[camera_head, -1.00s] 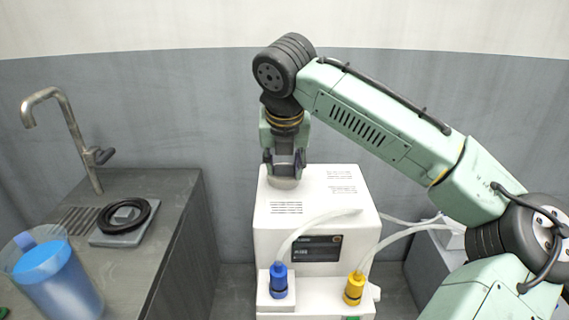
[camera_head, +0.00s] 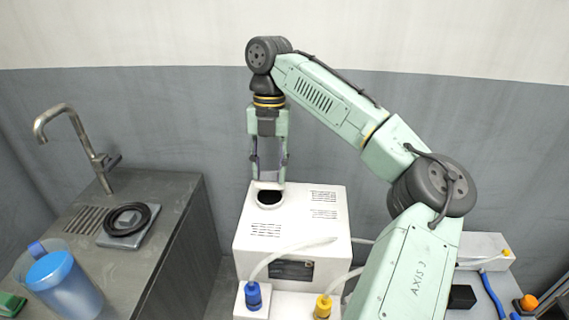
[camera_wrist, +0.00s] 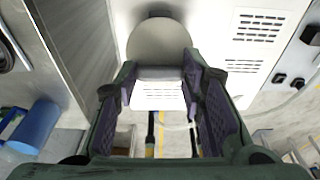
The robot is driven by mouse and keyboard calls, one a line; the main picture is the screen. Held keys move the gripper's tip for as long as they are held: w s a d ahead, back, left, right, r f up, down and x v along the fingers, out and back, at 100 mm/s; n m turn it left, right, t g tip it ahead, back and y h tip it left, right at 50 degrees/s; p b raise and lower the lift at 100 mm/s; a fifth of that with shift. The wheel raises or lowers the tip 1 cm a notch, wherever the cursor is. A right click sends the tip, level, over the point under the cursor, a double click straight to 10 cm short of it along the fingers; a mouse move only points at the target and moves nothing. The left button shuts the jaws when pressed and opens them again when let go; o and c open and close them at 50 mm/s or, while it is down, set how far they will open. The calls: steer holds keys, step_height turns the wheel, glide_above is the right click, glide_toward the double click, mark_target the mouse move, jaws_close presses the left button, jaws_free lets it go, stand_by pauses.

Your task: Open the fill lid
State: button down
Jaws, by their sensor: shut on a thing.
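A white boxy machine (camera_head: 325,228) stands in the middle of the head view. A dark round fill opening (camera_head: 269,197) shows in its top. The pale round fill lid (camera_wrist: 158,42) is between my fingertips in the wrist view, with a grey grip part at its near edge. In the head view only a thin pale edge of the lid (camera_head: 267,186) shows just above and behind the opening. My gripper (camera_head: 268,178) points down there, shut on the lid. Whether the lid is hinged or free I cannot tell.
Blue (camera_head: 253,296) and yellow (camera_head: 323,307) connectors with pale hoses are at the machine's front. On the left, a counter carries a tap (camera_head: 75,130), a black ring (camera_head: 127,219) and a jug of blue liquid (camera_head: 62,283). A floor gap separates counter and machine.

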steer(key=shift+w+r+g, duration=0.2)
steer(key=shift+w+g, duration=0.3)
steer(key=shift+g, duration=0.2)
steer(key=shift+w+r+g, duration=0.1)
steer(key=shift+w+g, duration=0.6)
steer(key=shift+g, duration=0.4)
steer(key=shift+w, duration=0.1)
steer(key=c, duration=1)
jaws_free()
steer(key=shift+c, duration=0.2)
